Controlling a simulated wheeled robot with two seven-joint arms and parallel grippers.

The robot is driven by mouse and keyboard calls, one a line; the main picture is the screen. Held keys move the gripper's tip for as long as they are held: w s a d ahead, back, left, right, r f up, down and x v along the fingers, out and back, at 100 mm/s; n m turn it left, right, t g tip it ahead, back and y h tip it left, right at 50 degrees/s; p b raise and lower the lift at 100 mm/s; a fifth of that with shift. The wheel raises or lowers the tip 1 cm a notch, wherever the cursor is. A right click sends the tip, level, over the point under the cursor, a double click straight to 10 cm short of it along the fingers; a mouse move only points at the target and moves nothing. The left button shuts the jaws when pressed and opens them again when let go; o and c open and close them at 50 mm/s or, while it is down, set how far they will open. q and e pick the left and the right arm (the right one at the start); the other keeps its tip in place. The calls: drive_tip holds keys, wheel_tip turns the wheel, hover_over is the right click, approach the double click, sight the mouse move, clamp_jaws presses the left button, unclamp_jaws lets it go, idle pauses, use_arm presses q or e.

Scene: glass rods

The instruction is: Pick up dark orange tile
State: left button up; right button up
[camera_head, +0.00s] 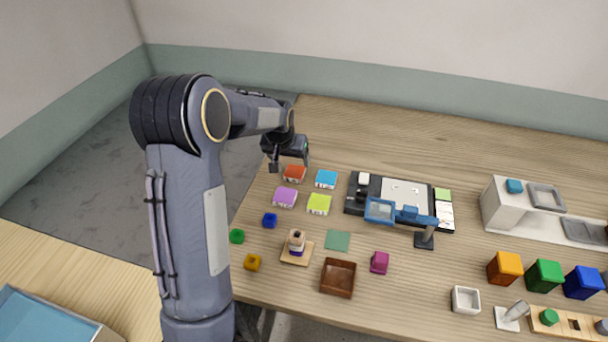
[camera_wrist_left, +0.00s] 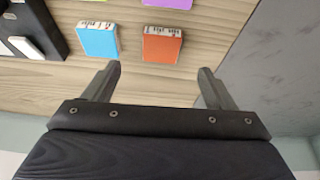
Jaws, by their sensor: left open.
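The dark orange tile (camera_head: 294,174) lies flat on the wooden table near its left edge, beside a blue tile (camera_head: 326,179) and behind a purple tile (camera_head: 285,197). My left gripper (camera_head: 288,163) is just behind and above the dark orange tile. In the left wrist view the dark orange tile (camera_wrist_left: 162,45) lies beyond the fingertips, roughly between the lines of the two fingers. The left gripper (camera_wrist_left: 158,72) is open with nothing between its fingers. My right gripper is not in view.
A lime tile (camera_head: 319,204) lies in front of the blue tile. A black-framed board (camera_head: 356,208) with a blue magnifier (camera_head: 381,210) stands to the right. The table's left edge is close by. Bare wood (camera_head: 400,140) lies at the back.

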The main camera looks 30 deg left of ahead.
sight(294, 171)
use_arm(q)
drive_tip(key=shift+w+a+f, duration=0.1)
drive_tip(key=shift+w+f, duration=0.6)
drive_tip(key=shift+f, duration=0.1)
drive_tip(key=p+x, duration=0.2)
drive_tip(key=x, duration=0.5)
drive_tip(key=shift+a, duration=0.15)
drive_tip(key=shift+c, duration=0.2)
drive_tip(key=c, duration=1.1)
drive_tip(key=shift+r, duration=0.1)
